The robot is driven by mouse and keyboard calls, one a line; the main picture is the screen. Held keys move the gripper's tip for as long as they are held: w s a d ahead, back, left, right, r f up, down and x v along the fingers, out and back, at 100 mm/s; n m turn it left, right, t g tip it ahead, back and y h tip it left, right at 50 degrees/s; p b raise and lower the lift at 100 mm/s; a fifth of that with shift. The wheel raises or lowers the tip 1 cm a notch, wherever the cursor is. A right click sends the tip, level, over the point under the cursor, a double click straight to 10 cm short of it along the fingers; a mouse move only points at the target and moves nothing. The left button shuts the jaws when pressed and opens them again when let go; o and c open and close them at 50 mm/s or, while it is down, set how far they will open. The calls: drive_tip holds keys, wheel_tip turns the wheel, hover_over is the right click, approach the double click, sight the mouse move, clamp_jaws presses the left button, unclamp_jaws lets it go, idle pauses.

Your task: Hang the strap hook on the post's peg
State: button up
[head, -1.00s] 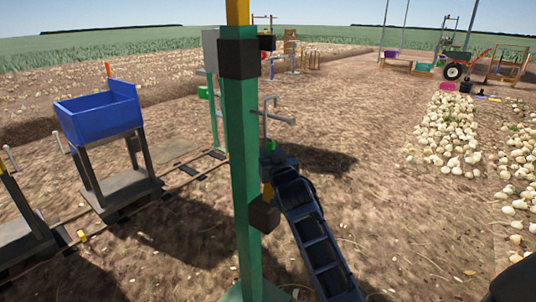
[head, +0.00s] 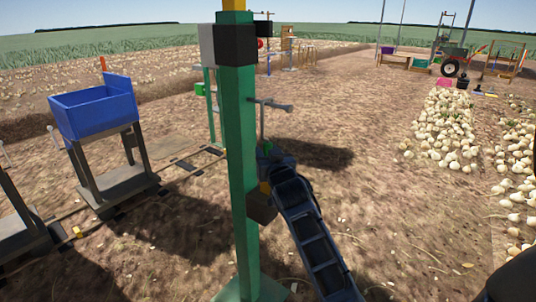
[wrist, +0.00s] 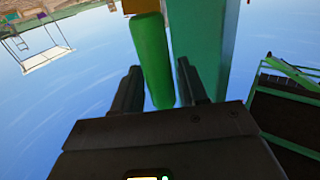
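The teal-green post (head: 240,160) stands upright just left of centre in the head view, with a black box (head: 237,45) near its top. A thin grey bar (head: 272,104) sticks out to the right behind or beside the post. I cannot tell whether it is the peg. In the wrist view, my gripper (wrist: 158,78) has its two dark fingers apart with a bright green rounded piece (wrist: 153,55) between them in the picture. Whether they grip it is unclear. The green post (wrist: 203,40) stands close to the right. I cannot make out a strap hook for certain.
A blue bin (head: 95,108) sits on a grey stand (head: 125,185) at left, by rails. Onion piles (head: 450,130) lie at right. Bare soil lies between post and onions.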

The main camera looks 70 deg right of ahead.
drive_tip(key=o, duration=0.3)
drive_tip(key=shift+o, duration=0.2)
drive_tip(key=v, duration=0.7)
drive_tip(key=shift+s+a, duration=0.25)
drive_tip(key=shift+a, duration=0.1)
drive_tip(key=s+a+f+n+t+y+p, duration=0.2)
drive_tip(key=s+a+n+y+p, duration=0.15)
drive_tip(key=a, duration=0.95)
drive_tip(key=s+a+f+n+t+y+p, duration=0.15)
drive_tip(key=s+a+y, duration=0.25)
drive_tip(key=a, duration=0.8)
drive_tip(key=s+a+r+n+y+p, duration=0.2)
drive_tip(key=s+a+r+y, duration=0.1)
drive_tip(key=s+a, duration=0.3)
drive_tip(key=s+a+r+n+y+p, duration=0.2)
drive_tip(key=s+a+r, duration=0.4)
drive_tip(key=s, duration=0.4)
drive_tip(key=shift+r+n+y+p, duration=0.35)
drive_tip(key=shift+n+y+p, duration=0.05)
drive_tip(key=shift+n+y, duration=0.35)
